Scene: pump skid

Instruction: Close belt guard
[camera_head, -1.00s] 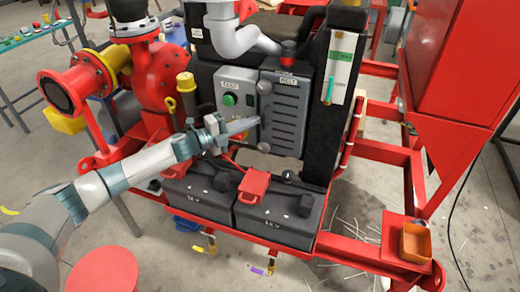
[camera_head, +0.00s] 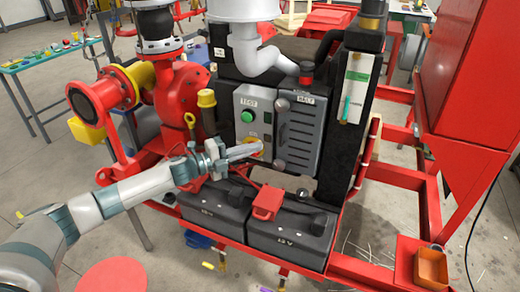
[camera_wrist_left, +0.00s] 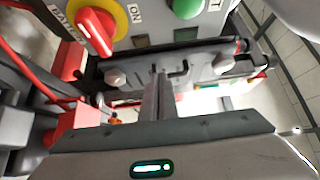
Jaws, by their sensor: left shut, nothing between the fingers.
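The belt guard (camera_head: 302,137) is a dark grey slotted cover marked BELT, on the front of the pump skid. It has two round knobs and a grip along its left edge. In the left wrist view the guard (camera_wrist_left: 195,68) is seen steeply from the side, with its knobs and grip. I cannot tell whether it sits fully flush. My left gripper (camera_head: 260,147) is shut and empty, its tips just left of the guard's lower left edge. In the left wrist view the fingers (camera_wrist_left: 157,92) point toward the guard's grip; contact cannot be told. My right gripper is not in view.
Left of the guard is a grey control box (camera_head: 245,103) with a green TEST button and a red-and-yellow rotary switch (camera_wrist_left: 97,28). A red pump (camera_head: 180,90) stands left. A red tray (camera_head: 418,268) is at right.

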